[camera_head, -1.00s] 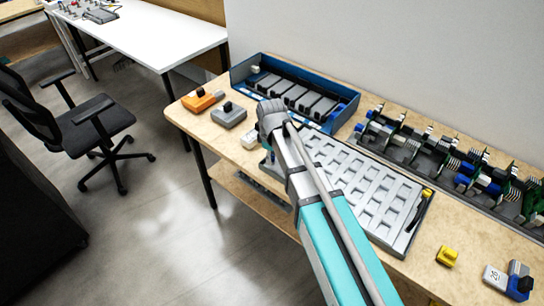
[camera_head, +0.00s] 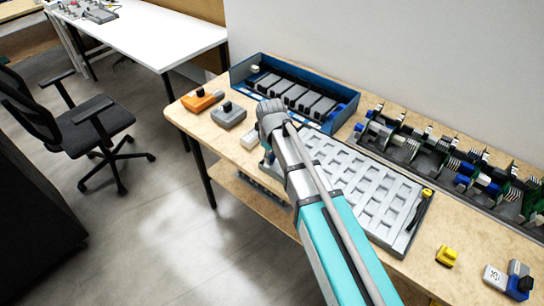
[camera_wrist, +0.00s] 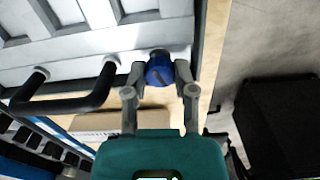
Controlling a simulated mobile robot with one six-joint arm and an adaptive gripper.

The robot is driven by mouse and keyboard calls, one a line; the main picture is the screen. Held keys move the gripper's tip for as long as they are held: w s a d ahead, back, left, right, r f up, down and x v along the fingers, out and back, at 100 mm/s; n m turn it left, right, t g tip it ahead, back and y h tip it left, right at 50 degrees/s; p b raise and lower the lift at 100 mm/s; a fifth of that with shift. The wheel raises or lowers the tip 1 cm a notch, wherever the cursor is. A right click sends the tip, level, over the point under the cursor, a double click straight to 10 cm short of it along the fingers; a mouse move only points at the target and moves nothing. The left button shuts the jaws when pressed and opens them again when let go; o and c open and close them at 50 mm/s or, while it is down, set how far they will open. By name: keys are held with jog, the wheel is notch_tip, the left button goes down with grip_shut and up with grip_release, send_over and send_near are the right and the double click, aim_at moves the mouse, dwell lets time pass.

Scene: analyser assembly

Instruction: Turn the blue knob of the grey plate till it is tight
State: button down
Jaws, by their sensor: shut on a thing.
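The blue knob (camera_wrist: 160,70) sits at the edge of the grey plate (camera_wrist: 55,57) in the wrist view. My gripper (camera_wrist: 160,76) has one finger on each side of the knob and is shut on it. In the head view the grey plate (camera_head: 375,208) lies on the wooden bench, with rows of pale recesses. My arm reaches over the plate's left end there and hides the knob and my fingertips. A black handle (camera_wrist: 70,97) stands on the plate beside the knob.
A blue bin (camera_head: 346,112) with several dark modules stands behind the plate. Grey (camera_head: 229,116) and orange (camera_head: 200,101) blocks lie at the bench's left end. A rack of parts (camera_head: 455,165) runs along the wall. A yellow piece (camera_head: 447,256) lies at front right.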

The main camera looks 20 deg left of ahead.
jog(key=shift+m, duration=2.2)
jog(key=shift+c, duration=2)
grip_release()
jog(key=shift+s, duration=0.1)
